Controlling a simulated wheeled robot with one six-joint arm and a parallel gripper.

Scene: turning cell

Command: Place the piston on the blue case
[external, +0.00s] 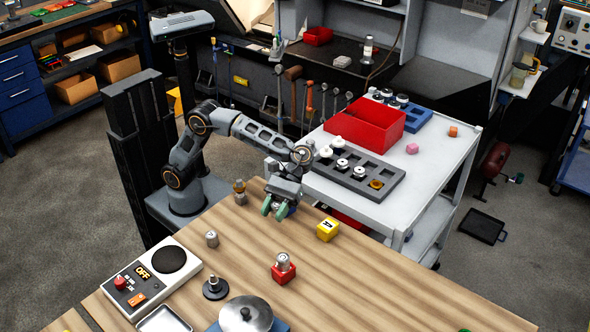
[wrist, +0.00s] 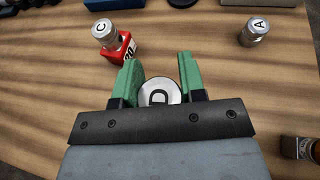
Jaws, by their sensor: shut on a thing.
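My gripper (external: 279,209) is low over the wooden table, with green fingertips. In the wrist view, my gripper (wrist: 160,82) is shut on a round silver piston (wrist: 159,91) marked D, seen from above. A small bluish patch shows between the fingertips in the external view; I cannot tell whether it is the blue case, which I cannot clearly make out. Another piston (external: 283,260), marked C, stands on a red case (external: 284,273). A piston (wrist: 255,32) marked A stands alone on the table. A yellow case (external: 327,229) sits to the right of my gripper.
An amber-topped part (external: 239,191) stands just left of my gripper. A grey cart (external: 420,190) carries a red bin (external: 366,127) and a grey tray (external: 360,176).

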